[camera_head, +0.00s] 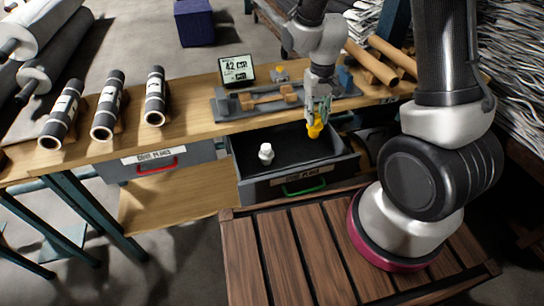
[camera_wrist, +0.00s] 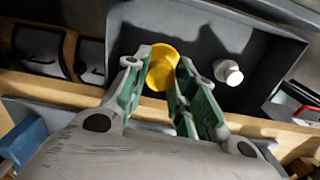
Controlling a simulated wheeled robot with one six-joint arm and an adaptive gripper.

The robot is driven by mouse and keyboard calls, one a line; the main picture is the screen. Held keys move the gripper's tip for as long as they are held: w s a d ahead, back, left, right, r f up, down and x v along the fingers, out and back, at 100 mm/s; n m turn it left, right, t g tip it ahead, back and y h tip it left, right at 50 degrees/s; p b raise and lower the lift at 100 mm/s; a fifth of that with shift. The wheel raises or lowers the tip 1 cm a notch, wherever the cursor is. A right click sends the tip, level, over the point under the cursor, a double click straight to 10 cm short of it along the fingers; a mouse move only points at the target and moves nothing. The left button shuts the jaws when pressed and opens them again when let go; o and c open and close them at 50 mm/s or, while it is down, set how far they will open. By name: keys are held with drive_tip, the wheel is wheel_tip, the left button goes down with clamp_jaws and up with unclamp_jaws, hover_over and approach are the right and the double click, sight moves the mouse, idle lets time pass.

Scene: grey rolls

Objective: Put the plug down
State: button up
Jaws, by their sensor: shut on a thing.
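A yellow plug (camera_head: 315,128) is held between the fingers of my gripper (camera_head: 318,112). In the wrist view the yellow plug (camera_wrist: 162,70) shows between the green-lined fingers (camera_wrist: 161,84). My gripper points down over the right part of an open dark drawer (camera_head: 298,187) with a green handle. The exact gap between the plug and the drawer floor is hard to tell. A white plug (camera_head: 266,153) stands in the same drawer to the left, apart from the yellow one; it also shows in the wrist view (camera_wrist: 228,72).
A second drawer with a red handle (camera_head: 157,167) is shut at the left. On the wooden bench (camera_head: 195,118) stand several dark rolls (camera_head: 108,104), a small screen (camera_head: 237,70) and a grey fixture (camera_head: 232,105). Brown tubes (camera_head: 371,64) lie at the right.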

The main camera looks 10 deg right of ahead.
drive_tip(key=shift+w+a+f+n, duration=0.3)
drive_tip(key=shift+w+a+f, duration=0.25)
drive_tip(key=shift+a+f, duration=0.1)
wheel_tip(320, 180, down, 8)
drive_tip(key=shift+w+a+f, duration=0.1)
drive_tip(key=shift+f, duration=0.15)
drive_tip(key=o, duration=0.8)
drive_tip(key=shift+r, duration=0.1)
